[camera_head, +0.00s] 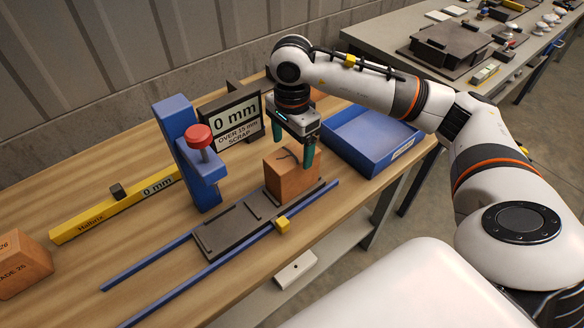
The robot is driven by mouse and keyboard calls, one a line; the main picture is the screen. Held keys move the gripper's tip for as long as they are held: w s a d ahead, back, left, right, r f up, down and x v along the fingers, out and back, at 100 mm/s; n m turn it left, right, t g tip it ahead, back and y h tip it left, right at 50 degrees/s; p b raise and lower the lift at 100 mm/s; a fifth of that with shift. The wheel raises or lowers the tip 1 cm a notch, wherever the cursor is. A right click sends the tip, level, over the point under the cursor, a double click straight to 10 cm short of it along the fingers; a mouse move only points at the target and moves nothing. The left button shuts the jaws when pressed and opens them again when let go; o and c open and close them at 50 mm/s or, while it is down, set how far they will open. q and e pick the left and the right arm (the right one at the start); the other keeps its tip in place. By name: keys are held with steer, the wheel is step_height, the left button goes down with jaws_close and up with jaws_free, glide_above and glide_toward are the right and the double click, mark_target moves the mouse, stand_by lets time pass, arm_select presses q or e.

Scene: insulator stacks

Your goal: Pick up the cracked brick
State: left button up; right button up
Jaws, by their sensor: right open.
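A brown brick (289,180) with a dark curved crack line on its top stands on the far right end of a dark grey plate (217,234) on the wooden bench. My right gripper (292,152) points down over the brick. Its two green fingers are apart, one near the brick's back left and one near its right side. I cannot tell whether the fingers touch it. Part of the brick's top is hidden behind the gripper. My left gripper is not in view.
A blue tray (345,163) stands right of the brick. Blue rails (170,288) flank the plate. Another brick (22,262) sits at far left.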

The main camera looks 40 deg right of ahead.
mark_target(292, 155)
step_height(292, 155, down, 2)
steer(key=shift+f, duration=0.75)
steer(key=shift+c, duration=0.2)
steer(key=c, duration=0.6)
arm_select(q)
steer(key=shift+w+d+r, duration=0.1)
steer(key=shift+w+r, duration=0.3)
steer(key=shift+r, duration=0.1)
arm_select(e)
steer(key=shift+r, duration=0.1)
steer(key=c, duration=1.2)
